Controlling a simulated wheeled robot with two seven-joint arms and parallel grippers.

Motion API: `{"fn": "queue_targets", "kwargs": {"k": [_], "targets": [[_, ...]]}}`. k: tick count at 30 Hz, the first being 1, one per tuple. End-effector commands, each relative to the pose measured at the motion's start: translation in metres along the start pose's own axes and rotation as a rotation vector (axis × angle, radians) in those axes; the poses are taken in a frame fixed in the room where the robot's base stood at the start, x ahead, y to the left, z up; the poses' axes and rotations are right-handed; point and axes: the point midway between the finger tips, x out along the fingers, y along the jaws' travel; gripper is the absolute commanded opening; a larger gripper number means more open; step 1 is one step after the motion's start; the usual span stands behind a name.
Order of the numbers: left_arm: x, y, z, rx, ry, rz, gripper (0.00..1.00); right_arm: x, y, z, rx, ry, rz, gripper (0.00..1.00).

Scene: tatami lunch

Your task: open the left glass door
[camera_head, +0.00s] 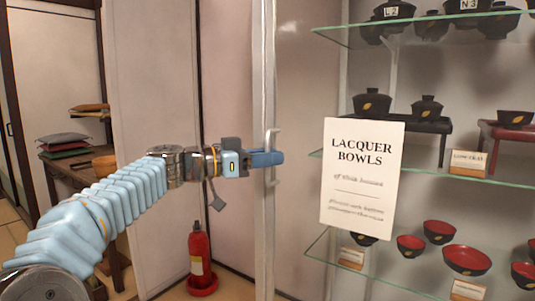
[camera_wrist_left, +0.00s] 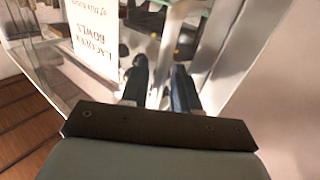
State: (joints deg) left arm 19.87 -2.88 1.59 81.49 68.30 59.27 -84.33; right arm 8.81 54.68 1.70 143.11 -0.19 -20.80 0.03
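The left glass door is a clear pane with a pale vertical frame edge (camera_head: 263,80). A pale upright handle (camera_head: 273,137) is mounted at that edge. A white "LACQUER BOWLS" sign (camera_head: 363,172) stands in front of the shelves and also shows in the wrist view (camera_wrist_left: 93,35). My left gripper (camera_head: 266,158) is at the handle, its blue fingers reaching across it at the handle's lower part. In the left wrist view its two dark fingers (camera_wrist_left: 161,88) stand apart with a pale bar between them. Contact on both sides is not clear. My right gripper is out of view.
Glass shelves (camera_head: 440,22) hold several lacquer bowls, with red ones (camera_head: 467,259) low down. A red fire extinguisher (camera_head: 200,259) stands on the floor below my left arm. A wooden table (camera_head: 70,172) with cushions (camera_head: 64,142) is at the left.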

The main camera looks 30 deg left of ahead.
Motion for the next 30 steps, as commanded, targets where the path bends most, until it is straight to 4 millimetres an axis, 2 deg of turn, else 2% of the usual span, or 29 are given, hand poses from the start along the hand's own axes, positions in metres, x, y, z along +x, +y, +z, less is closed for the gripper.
{"fn": "queue_targets", "kwargs": {"k": [8, 12, 14, 25, 30], "targets": [[0.001, 0.0, 0.001, 0.0, 0.0, 0.0, 0.28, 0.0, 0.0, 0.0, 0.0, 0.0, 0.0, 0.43], [0.001, 0.0, 0.001, 0.0, 0.0, 0.0, 0.07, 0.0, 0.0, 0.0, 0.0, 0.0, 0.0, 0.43], [0.001, 0.0, 0.001, 0.0, 0.0, 0.0, 0.0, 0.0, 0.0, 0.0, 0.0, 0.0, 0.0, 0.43], [0.002, 0.002, 0.001, 0.0, 0.0, 0.001, 0.0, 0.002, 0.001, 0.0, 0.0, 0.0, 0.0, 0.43], [0.011, 0.016, 0.005, 0.001, 0.0, 0.006, 0.0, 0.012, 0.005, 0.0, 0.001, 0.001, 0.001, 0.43]]}}
